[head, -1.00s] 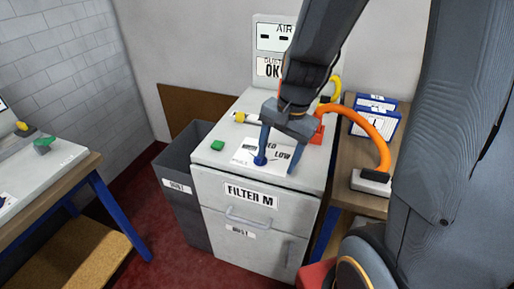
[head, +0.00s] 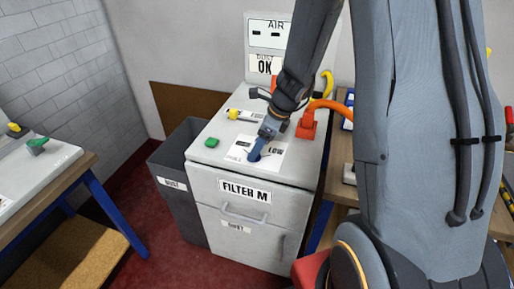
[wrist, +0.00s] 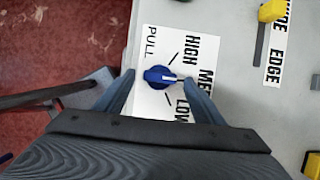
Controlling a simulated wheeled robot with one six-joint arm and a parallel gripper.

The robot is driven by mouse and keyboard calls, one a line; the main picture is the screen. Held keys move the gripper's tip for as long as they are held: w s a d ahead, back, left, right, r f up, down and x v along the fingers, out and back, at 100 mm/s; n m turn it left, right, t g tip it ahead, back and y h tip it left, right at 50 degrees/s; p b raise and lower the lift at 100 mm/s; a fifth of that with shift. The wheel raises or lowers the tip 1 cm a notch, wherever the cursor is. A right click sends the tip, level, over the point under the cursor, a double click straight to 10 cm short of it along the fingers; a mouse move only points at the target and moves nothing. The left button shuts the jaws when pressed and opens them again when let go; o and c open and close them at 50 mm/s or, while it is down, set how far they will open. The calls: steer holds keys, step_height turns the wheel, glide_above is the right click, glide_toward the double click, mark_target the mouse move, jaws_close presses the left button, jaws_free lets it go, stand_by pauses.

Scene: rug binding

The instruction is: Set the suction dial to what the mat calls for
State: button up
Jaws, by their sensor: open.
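The suction dial (wrist: 160,77) is a blue knob with a white pointer on a white label plate (wrist: 150,45) marked PULL, HIGH, MED and LOW. In the wrist view its pointer faces right, toward MED. My gripper (wrist: 158,80) is open, with one finger on each side of the dial; whether the fingers touch it I cannot tell. In the head view my gripper (head: 258,150) is down over the plate and hides most of the dial. I cannot make out a mat or its marking in these frames.
The grey cabinet (head: 245,195) has a FILTER M label. A green button (head: 211,142), a yellow-tipped lever (head: 240,115) and an orange hose fitting (head: 307,125) are on its top. A grey dust bin (head: 175,205) stands at its left.

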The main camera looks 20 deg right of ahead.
steer(key=shift+w+a+f, duration=0.15)
steer(key=shift+a+f, duration=0.1)
steer(key=shift+f, duration=0.4)
steer(key=c, duration=1.1)
